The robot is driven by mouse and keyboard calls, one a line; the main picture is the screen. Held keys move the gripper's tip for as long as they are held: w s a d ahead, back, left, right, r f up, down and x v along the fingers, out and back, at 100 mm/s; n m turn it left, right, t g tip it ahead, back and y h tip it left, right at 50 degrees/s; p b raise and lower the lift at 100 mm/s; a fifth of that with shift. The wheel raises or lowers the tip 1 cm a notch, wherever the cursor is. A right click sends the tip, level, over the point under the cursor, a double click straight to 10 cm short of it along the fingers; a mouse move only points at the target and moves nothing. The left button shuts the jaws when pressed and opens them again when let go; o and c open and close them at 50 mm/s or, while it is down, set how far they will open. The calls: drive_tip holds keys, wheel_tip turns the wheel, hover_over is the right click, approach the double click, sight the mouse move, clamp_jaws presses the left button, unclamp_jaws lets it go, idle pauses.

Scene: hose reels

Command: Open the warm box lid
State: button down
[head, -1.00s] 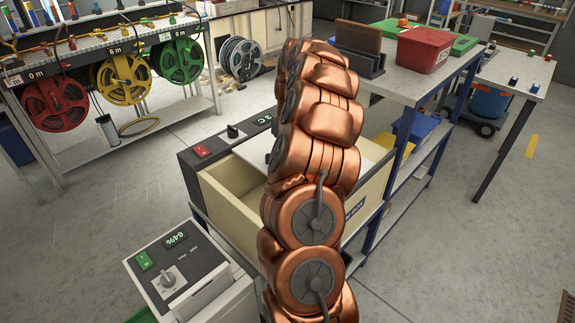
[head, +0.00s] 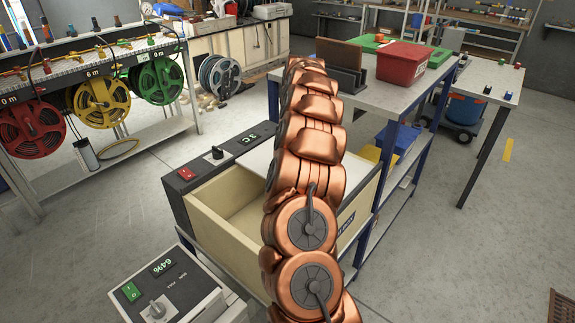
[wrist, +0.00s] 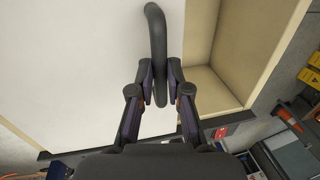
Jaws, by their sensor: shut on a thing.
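The warm box (head: 215,226) is a cream, open-topped box with a dark control panel, a red switch and a green display on its rim, in the head view. Its white lid (head: 261,158) covers part of the top, leaving the left part open. In the wrist view the lid (wrist: 70,70) fills the left and the cream interior (wrist: 245,60) shows at right. My gripper (wrist: 160,88) is shut on the dark bar handle (wrist: 156,40) of the lid. My copper-coloured arm hides the gripper and much of the lid in the head view.
A control box (head: 165,290) reading 64% stands in front at left. A bench with a red bin (head: 403,66) stands behind the warm box at right. Hose reels (head: 99,101) hang at far left. Open floor lies between the reels and the box, and at right.

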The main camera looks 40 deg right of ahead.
drive_tip(key=c, duration=1.1)
unclamp_jaws()
drive_tip(key=shift+c, duration=0.2)
drive_tip(key=shift+r, duration=0.1)
wheel_tip(320, 180, up, 7)
drive_tip(key=d, duration=0.1)
drive_tip(key=shift+d, duration=0.2)
drive_tip(key=shift+r, duration=0.1)
drive_tip(key=shift+w, duration=0.1)
